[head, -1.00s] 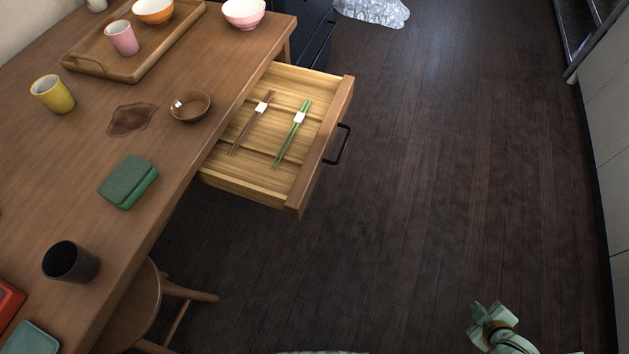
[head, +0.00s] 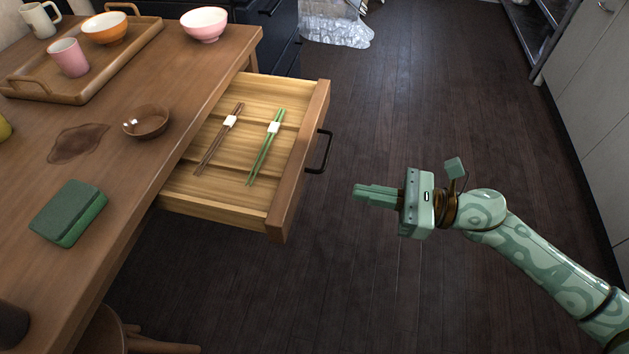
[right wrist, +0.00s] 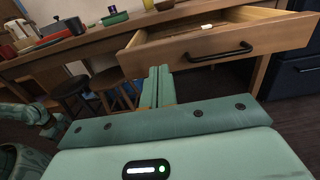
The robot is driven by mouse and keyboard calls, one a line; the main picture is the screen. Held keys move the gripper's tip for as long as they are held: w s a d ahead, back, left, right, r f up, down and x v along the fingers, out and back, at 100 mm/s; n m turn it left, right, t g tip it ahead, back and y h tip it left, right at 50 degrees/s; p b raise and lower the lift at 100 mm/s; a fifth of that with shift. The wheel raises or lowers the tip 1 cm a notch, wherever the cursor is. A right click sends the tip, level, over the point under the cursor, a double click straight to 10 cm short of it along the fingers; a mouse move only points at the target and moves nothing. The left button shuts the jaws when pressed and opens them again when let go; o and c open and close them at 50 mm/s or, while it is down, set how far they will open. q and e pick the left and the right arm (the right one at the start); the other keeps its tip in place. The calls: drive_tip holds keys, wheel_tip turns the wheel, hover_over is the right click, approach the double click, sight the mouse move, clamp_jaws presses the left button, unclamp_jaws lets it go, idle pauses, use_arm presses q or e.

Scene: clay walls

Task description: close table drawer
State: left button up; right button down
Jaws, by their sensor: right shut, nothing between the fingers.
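The table drawer (head: 297,165) is pulled out from the wooden table (head: 120,190). Brown chopsticks (head: 220,138) and green chopsticks (head: 266,146) lie inside it. A dark handle (head: 326,152) is on its front face. My right gripper (head: 358,194) is shut and empty, right of the drawer front and apart from it, pointing left. In the right wrist view the shut fingers (right wrist: 158,72) point toward the drawer front (right wrist: 190,53), left of its handle (right wrist: 218,56). My left gripper is not in the head view; at the left of the right wrist view only part of a green arm shows.
A brown bowl (head: 147,121), a green case (head: 69,213) and a wooden tray (head: 103,72) with a cup and bowl sit on the table. A stool (head: 104,330) stands below. Dark floor (head: 420,110) is clear right of the drawer.

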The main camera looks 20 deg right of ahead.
sight(297, 180)
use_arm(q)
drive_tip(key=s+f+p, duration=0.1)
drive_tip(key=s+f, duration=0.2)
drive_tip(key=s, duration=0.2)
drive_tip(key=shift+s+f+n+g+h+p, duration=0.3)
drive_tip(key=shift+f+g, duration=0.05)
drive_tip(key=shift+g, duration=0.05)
use_arm(e)
drive_tip(key=x, duration=0.9)
drive_tip(key=shift+w+a, duration=0.2)
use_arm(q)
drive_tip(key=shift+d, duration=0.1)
use_arm(e)
drive_tip(key=shift+a, duration=0.1)
drive_tip(key=shift+w+a, duration=0.2)
drive_tip(key=x, duration=1.3)
drive_tip(key=b+x, duration=0.1)
drive_tip(key=x, duration=0.5)
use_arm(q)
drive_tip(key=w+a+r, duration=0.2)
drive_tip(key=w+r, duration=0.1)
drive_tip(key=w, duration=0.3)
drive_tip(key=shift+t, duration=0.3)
use_arm(e)
drive_tip(key=shift+x, duration=0.9)
drive_tip(key=shift+d, duration=0.1)
